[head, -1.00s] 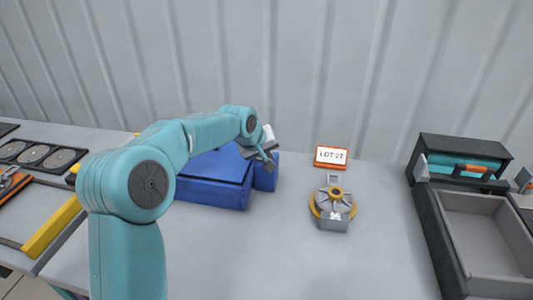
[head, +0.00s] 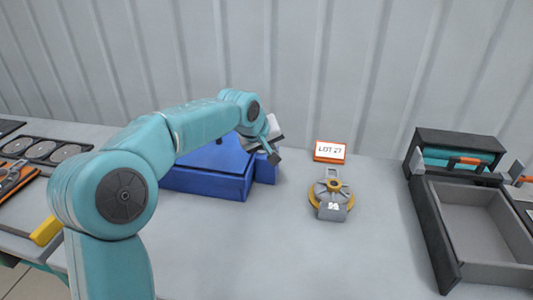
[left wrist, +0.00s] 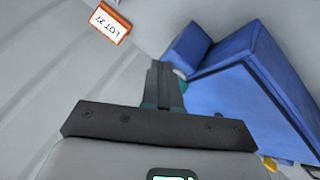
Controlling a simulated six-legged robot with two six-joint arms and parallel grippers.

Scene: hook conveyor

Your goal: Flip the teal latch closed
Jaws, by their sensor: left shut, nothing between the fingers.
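A blue box (head: 205,180) with a lid sits on the grey bench, partly behind my left arm. It also shows in the left wrist view (left wrist: 255,100). My left gripper (head: 273,156) is shut and empty, at the right end of the box near its back. In the left wrist view the closed fingers (left wrist: 160,80) point toward the box's edge. A small pale teal piece (left wrist: 180,74) shows just beside the fingers against the box; it may be the latch, and its position is unclear. My right gripper is in neither view.
A LOT 27 sign (head: 331,151) and a grey-and-yellow round fixture (head: 331,196) stand right of the box. A dark-framed grey tray (head: 480,225) is at the far right. Black disc trays (head: 40,150) lie at the left. The bench's front middle is clear.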

